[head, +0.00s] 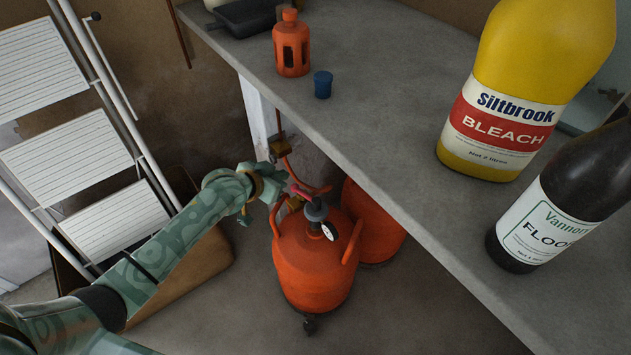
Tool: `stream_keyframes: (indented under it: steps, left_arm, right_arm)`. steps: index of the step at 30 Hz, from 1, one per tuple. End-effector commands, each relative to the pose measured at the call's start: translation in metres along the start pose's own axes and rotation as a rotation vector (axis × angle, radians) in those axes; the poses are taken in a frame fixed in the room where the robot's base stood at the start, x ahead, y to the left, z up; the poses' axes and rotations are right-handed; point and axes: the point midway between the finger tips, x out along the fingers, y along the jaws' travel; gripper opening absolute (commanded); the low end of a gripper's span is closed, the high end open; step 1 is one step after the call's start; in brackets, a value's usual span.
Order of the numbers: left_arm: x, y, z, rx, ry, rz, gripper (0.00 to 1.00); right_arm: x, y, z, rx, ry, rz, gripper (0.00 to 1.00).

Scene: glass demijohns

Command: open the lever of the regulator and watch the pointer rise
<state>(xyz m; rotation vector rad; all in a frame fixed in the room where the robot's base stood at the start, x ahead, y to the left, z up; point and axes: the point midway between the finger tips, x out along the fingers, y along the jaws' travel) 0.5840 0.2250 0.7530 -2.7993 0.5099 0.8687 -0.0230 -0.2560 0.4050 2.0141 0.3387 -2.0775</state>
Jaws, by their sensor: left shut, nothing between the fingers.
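The regulator (317,211) sits on top of an orange gas cylinder (310,268) on the floor below the bench. Its red lever (303,194) sticks out to the upper left. A small round white gauge (329,232) is on the front right of the regulator; its pointer is too small to read. My left gripper (279,182) is shut and empty, just left of the lever's end. I cannot tell whether it touches the lever. My right gripper is not in view.
A grey bench (385,130) overhangs the cylinder on the right. It carries a yellow bleach bottle (500,100), a dark bottle (560,200), an orange lantern-like object (291,48) and a blue cap (322,84). A second orange cylinder (376,228) stands behind. A white stepladder (70,155) is at left.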

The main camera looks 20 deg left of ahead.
Motion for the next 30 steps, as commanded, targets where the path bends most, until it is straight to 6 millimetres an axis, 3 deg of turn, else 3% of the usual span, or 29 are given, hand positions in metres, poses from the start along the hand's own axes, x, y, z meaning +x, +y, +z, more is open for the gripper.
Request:
stream_keyframes:
  steps: [3,8,15,21,30]
  left_arm:
    - [-0.009,0.023,-0.012,-0.015,-0.013,0.073,0.0]
    - [0.006,0.024,-0.003,-0.018,-0.037,0.075,0.0]
    - [0.057,0.029,0.003,-0.021,-0.039,0.077,0.0]
    - [0.098,0.031,0.005,-0.02,-0.04,0.075,0.0]
    - [0.078,0.03,0.033,-0.016,-0.037,0.072,0.0]
  right_arm:
    - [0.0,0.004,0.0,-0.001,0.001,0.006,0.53]
    - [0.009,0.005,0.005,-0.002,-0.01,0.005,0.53]
    - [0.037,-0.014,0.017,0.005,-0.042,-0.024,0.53]
    - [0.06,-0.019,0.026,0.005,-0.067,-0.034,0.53]
    - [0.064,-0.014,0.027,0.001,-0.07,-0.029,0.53]
